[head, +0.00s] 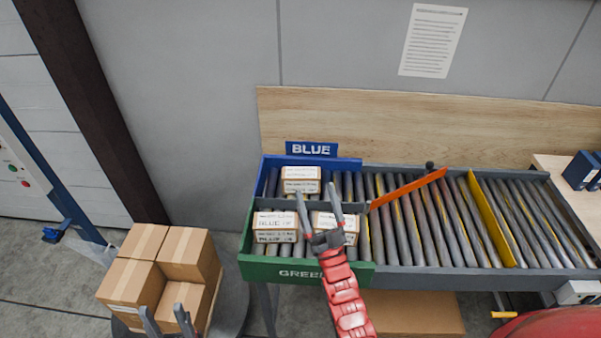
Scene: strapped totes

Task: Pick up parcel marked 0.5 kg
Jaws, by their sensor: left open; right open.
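Three small brown parcels with white printed labels lie on the roller conveyor's left end. One parcel (301,174) is at the back by the blue BLUE sign. Two are in front by the green GREEN wall: a left parcel (273,222) and a right parcel (347,221). The weight print is too small to read, so I cannot tell which is marked 0.5 kg. My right gripper (318,197), on the red arm, is open and empty, its fingers partly covering the right front parcel. My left gripper (165,316) is open at the bottom left, in front of the stacked boxes.
Plain cardboard boxes (150,268) are stacked at the lower left. An orange bar (408,187) slants across the rollers (430,225), and a yellow divider (490,222) stands further right. The rollers between them are bare. A wooden board (430,125) rises behind the conveyor.

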